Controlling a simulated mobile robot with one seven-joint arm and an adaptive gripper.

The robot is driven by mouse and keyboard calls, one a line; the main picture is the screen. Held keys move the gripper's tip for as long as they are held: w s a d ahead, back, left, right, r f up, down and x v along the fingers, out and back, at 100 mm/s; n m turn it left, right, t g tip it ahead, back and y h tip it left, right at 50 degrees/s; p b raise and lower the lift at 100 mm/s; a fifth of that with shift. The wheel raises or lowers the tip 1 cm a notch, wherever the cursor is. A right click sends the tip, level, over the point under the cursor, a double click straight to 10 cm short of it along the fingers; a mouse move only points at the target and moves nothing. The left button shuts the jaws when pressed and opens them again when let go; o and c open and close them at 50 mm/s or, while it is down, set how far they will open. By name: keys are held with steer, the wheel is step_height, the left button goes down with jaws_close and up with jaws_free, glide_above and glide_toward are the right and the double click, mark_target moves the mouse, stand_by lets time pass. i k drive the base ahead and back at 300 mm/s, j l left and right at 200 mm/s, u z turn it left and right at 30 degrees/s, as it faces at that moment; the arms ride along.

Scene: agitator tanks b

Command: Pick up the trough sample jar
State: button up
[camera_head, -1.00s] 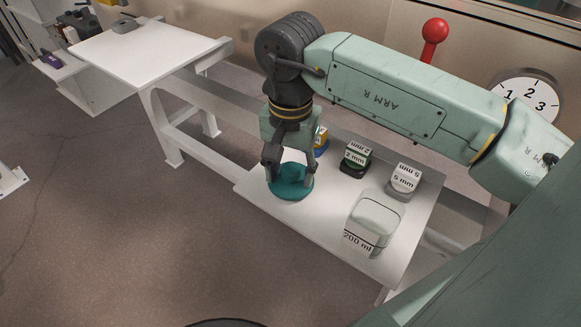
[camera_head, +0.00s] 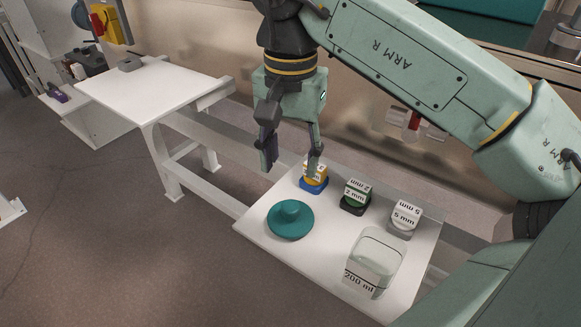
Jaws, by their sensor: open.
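A clear, rounded-square jar (camera_head: 375,262) marked "200 ml" stands upright at the front right of the low white table. No lid shows on it. A teal disc with a raised knob (camera_head: 290,219), like a lid, lies flat at the table's left. My gripper (camera_head: 291,166) is open and empty, pointing down above the disc and behind it in the picture. It is well to the left of the jar. Its right finger overlaps the blue-and-yellow block in the picture; whether they touch I cannot tell.
Along the table's (camera_head: 320,262) back edge stand a blue-and-yellow block (camera_head: 315,184), a green-and-black "2 mm" block (camera_head: 356,198) and a grey "5 mm" block (camera_head: 404,220). A red-handled valve (camera_head: 412,121) is on the wall behind. A second white table (camera_head: 150,90) stands at the back left.

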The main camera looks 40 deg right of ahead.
mark_target(376, 256)
steer(key=k, duration=1.5)
